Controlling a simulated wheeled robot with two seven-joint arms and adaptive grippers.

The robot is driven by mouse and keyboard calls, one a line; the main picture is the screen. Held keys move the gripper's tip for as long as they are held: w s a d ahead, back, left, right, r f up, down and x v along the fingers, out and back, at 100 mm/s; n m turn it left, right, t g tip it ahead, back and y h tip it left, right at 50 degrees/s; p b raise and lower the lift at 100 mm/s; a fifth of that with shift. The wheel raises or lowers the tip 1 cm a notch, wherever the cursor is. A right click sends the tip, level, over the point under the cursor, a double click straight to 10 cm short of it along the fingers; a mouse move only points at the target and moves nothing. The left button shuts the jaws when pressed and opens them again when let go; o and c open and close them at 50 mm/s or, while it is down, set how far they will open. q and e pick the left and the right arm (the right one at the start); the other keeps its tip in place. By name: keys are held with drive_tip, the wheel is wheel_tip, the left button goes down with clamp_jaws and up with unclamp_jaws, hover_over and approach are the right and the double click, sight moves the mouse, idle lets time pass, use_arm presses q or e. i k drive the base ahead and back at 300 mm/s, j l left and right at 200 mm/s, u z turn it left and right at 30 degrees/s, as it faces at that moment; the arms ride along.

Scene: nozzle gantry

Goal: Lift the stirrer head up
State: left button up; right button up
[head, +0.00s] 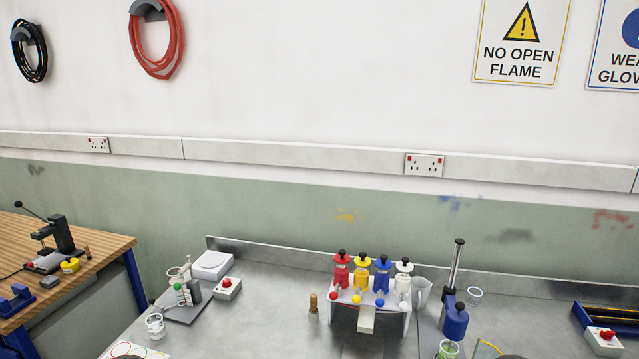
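The stirrer head (456,323) is a blue rounded motor with a dark top. It sits low on an upright metal post (454,268) with a black cap, at the right of the steel bench. A clear cup with green contents (448,349) is directly below the head, cut by the bottom edge of the picture. I cannot tell whether the stirrer's lower end is inside the cup. Neither of my grippers can be made out; only dark rounded shapes show at the bottom edge.
Left of the post, a white rack (367,322) holds red, yellow, blue and white dispensers, with a clear jug (421,293) beside it. An empty beaker (474,296) stands right of the post. A blue tray (594,318) and red-button box (605,341) are farther right.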

sight(454, 326)
drive_tip(key=z, duration=1.25)
